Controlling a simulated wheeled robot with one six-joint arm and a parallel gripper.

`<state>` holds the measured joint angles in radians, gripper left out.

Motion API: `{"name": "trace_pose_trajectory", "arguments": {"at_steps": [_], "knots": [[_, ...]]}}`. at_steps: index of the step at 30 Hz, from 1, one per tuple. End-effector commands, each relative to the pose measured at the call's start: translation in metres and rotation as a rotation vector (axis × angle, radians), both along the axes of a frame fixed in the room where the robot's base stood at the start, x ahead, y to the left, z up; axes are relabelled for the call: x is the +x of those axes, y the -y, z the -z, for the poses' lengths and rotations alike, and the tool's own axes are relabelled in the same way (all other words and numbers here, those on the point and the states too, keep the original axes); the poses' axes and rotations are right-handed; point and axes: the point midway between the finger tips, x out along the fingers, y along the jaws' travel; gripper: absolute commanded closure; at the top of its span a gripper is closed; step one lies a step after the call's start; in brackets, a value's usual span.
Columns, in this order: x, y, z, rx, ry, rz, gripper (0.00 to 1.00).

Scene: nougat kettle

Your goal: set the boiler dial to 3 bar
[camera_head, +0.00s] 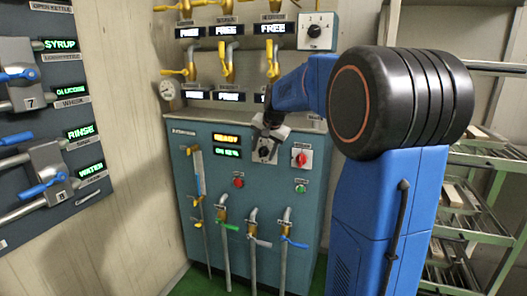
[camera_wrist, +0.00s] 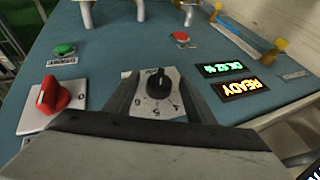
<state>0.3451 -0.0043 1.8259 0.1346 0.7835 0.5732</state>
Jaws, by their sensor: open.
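The boiler dial (camera_head: 264,150) is a black knob on a pale numbered plate on the teal boiler panel (camera_head: 220,210). In the wrist view, upside down, the black knob (camera_wrist: 160,84) shows with digits around it. I cannot tell for sure which digit its mark points at. My gripper (camera_head: 268,130) is at the panel just in front of the dial, partly covering it in the head view. In the wrist view my gripper (camera_wrist: 160,108) has its fingers apart, one on each side of the knob. I cannot tell whether they touch it.
A red rotary switch (camera_head: 301,157) sits right of the dial. A lit READY display (camera_head: 226,138) is left, with a red button (camera_head: 238,182) and a green button (camera_head: 300,188) below. Taps with coloured levers line the panel bottom. A valve panel (camera_head: 45,120) stands left, shelves (camera_head: 475,210) right.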

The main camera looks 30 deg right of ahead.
Motion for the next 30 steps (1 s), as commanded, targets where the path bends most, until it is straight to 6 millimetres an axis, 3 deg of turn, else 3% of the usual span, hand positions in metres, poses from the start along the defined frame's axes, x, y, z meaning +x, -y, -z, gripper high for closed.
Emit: {"name": "trace_pose_trajectory", "arguments": {"at_steps": [7, 12, 23, 30], "knots": [[0.0, 0.0, 0.0003, 0.0, 0.0, 0.0, 0.52], [-0.0001, 0.0, 0.0002, 0.0, 0.0, 0.0, 0.9], [0.0009, -0.0014, 0.0002, -0.026, -0.033, -0.002, 0.9], [0.0038, -0.0032, -0.0008, -0.111, -0.141, -0.004, 0.9]]}}
